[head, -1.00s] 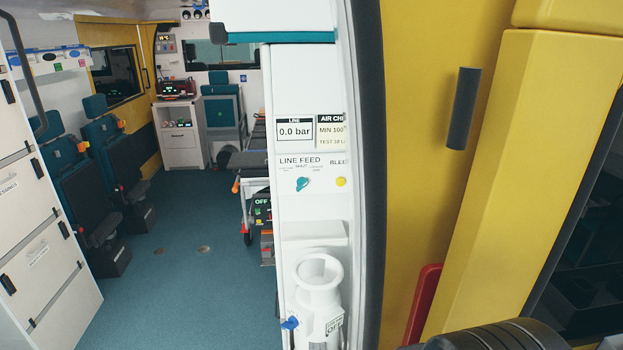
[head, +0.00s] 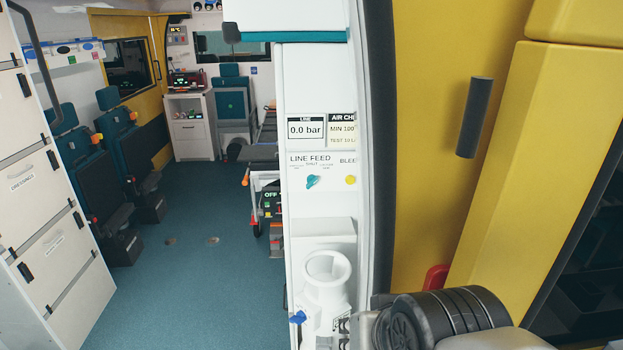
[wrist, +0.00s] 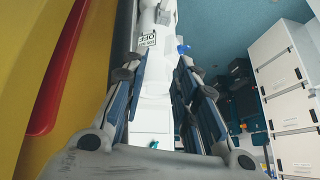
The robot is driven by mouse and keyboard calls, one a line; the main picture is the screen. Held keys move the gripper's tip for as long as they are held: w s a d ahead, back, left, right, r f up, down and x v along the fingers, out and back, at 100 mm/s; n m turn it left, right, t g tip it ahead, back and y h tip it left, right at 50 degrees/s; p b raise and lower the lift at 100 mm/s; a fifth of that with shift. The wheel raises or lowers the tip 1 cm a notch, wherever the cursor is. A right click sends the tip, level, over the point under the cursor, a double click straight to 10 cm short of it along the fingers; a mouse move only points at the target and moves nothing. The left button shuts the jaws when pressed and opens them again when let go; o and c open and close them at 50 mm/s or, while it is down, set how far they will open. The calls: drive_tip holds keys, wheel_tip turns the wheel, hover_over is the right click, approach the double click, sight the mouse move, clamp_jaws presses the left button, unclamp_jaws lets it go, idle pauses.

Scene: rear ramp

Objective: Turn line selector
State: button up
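The line selector (head: 313,181) is a small teal knob on the white panel (head: 330,205), under the words LINE FEED, with its pointer tilted. Its setting is too small to read. A line display (head: 306,129) above it reads 0.0 bar. My gripper (wrist: 163,72) shows in the wrist view with its two fingers apart and nothing between the tips.
A yellow bleed knob (head: 351,180) is right of the selector. A white cylindrical fixture (head: 326,285) with a blue lever (head: 298,317) stands below. A yellow door (head: 430,130) with a dark handle (head: 474,117) is at the right. The blue floor (head: 190,280) at left is open.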

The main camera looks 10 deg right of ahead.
drive_tip(key=w+a+r+m+t+p, duration=0.1)
drive_tip(key=w+a+m+t+p, duration=0.1)
drive_tip(key=w, duration=0.5)
drive_tip(key=w+a+r+m+t+p, duration=0.1)
drive_tip(key=w+m+t+p, duration=0.1)
drive_tip(key=w, duration=0.6)
drive_tip(key=m+t+h+p, duration=0.2)
drive_tip(key=m+t+p, duration=0.2)
drive_tip(key=t+p, duration=0.3)
approach(313, 184)
drive_tip(key=w, duration=0.9)
drive_tip(key=shift+d+p, duration=0.35)
drive_tip(key=shift+d, duration=0.05)
drive_tip(key=shift+c, duration=0.5)
clamp_jaws()
